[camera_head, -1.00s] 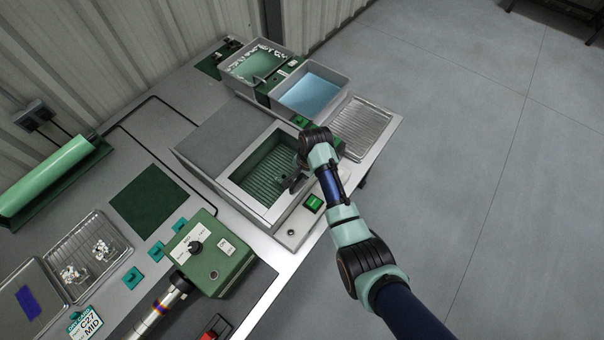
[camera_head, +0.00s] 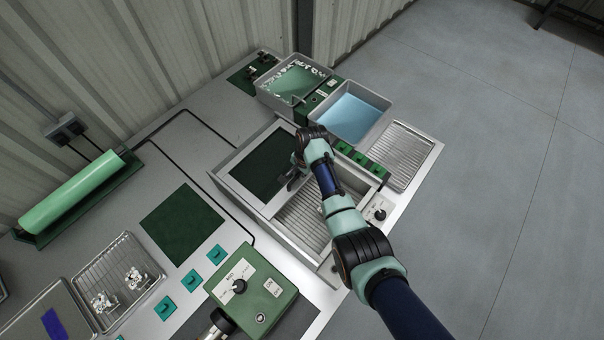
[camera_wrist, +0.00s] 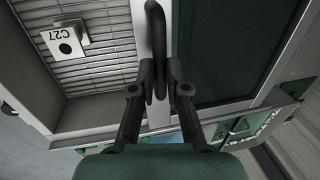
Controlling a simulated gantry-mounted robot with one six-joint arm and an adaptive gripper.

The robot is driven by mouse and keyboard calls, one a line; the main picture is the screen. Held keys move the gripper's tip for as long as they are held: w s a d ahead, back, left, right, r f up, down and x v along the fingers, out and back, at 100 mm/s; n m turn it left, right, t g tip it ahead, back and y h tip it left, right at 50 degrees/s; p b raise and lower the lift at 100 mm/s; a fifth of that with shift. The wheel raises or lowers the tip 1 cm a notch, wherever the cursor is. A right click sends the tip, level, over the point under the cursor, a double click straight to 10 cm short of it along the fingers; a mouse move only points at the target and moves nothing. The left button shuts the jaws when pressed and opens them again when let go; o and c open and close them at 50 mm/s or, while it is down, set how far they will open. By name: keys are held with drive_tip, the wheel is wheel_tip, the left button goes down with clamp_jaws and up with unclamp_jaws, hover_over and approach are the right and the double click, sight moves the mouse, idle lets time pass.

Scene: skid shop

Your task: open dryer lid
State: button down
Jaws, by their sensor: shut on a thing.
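The dryer (camera_head: 333,270) is a grey box at the bench's front edge. Its lid (camera_head: 231,187) has a pale frame around a dark green window (camera_head: 262,165) and sits toward the back of the box. The front part is uncovered and shows a ribbed metal rack (camera_head: 302,222) inside. My gripper (camera_head: 294,182) is at the lid's front edge, partly hidden by my wrist. In the wrist view, my gripper (camera_wrist: 160,68) is shut on the dark bar handle (camera_wrist: 155,25) of the lid. A white C27 tag (camera_wrist: 64,46) shows on the rack.
A blue-filled basin (camera_head: 350,112) and a green-filled basin (camera_head: 294,82) stand behind the dryer. A wire tray (camera_head: 404,155) lies to its right. A green control box (camera_head: 252,292) stands at the front left. Open floor lies to the right.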

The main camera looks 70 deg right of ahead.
drive_tip(key=shift+w+d, duration=0.1)
drive_tip(key=shift+w, duration=0.2)
drive_tip(key=c, duration=1.2)
unclamp_jaws()
drive_tip(key=r, duration=0.4)
drive_tip(key=s+r, duration=0.1)
drive_tip(key=r, duration=0.3)
drive_tip(key=s+r, duration=0.1)
drive_tip(key=r, duration=0.2)
drive_tip(key=shift+s+a+r, duration=0.2)
drive_tip(key=shift+a+r, duration=0.15)
drive_tip(key=shift+r, duration=0.05)
